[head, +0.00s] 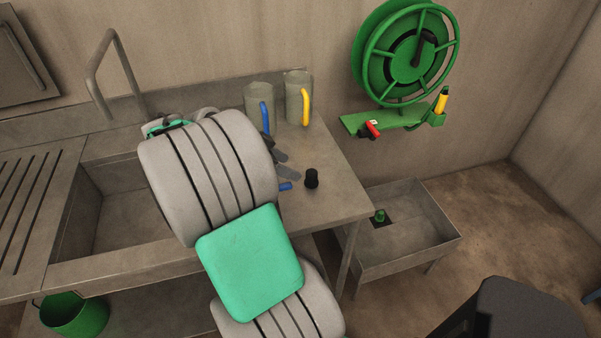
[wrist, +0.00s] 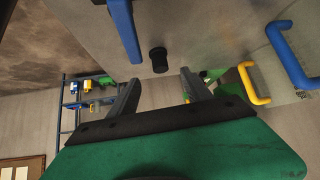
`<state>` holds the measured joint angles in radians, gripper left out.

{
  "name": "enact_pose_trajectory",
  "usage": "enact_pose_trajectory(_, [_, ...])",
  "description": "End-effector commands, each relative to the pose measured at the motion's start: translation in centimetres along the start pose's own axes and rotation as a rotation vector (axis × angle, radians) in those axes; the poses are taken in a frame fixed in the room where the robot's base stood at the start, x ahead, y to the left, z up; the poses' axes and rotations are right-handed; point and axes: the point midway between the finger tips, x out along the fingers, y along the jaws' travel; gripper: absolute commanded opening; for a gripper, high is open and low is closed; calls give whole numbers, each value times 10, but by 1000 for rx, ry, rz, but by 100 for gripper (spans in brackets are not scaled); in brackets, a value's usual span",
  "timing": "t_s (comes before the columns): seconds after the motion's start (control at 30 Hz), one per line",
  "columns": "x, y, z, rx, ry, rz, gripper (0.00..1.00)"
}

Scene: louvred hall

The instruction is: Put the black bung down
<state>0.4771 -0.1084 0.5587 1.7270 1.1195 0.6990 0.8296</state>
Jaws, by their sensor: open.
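The black bung (head: 311,178) stands upright on the metal worktop (head: 335,200), near its right end. It also shows in the wrist view (wrist: 158,60), just beyond the fingertips and roughly midway between them. My gripper (head: 290,165) is open, its grey fingers to the left of the bung in the head view. In the wrist view my gripper (wrist: 160,77) has both fingers spread with nothing between them, and a gap shows between each finger and the bung. My arm hides part of the worktop and sink.
A blue handle (head: 286,187) lies left of the bung. Two grey jugs, one blue-handled (head: 258,95) and one yellow-handled (head: 298,85), stand behind. A sink (head: 110,205) is at left. A low metal trough (head: 415,225) stands right, below a green hose reel (head: 400,55).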

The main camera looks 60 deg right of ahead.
Motion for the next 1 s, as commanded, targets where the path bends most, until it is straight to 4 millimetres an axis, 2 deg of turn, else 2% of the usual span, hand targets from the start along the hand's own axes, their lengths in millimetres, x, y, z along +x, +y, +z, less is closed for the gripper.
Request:
enact_pose_trajectory(0.1, [-14,0,0,-1,0,-1,57])
enact_pose_trajectory(0.27, [-24,-3,6,-44,-20,-25,57])
enact_pose_trajectory(0.37, [-59,-13,43,-293,-115,-168,57])
enact_pose_trajectory(0.43, [-103,-10,92,-610,-203,-345,57])
enact_pose_trajectory(0.47, [-124,-3,115,-762,-235,-432,57])
enact_pose_trajectory(0.5, [-151,12,144,-965,-266,-549,57])
enact_pose_trajectory(0.53, [-170,26,165,-1112,-282,-635,57])
enact_pose_trajectory(0.6, [-206,66,205,-1422,-295,-820,57])
enact_pose_trajectory(0.7, [-235,117,240,-1741,-280,-1016,57])
enact_pose_trajectory(0.8, [-245,144,254,-1889,-263,-1109,57])
enact_pose_trajectory(1.0, [-245,148,257,-1913,-262,-1120,57])
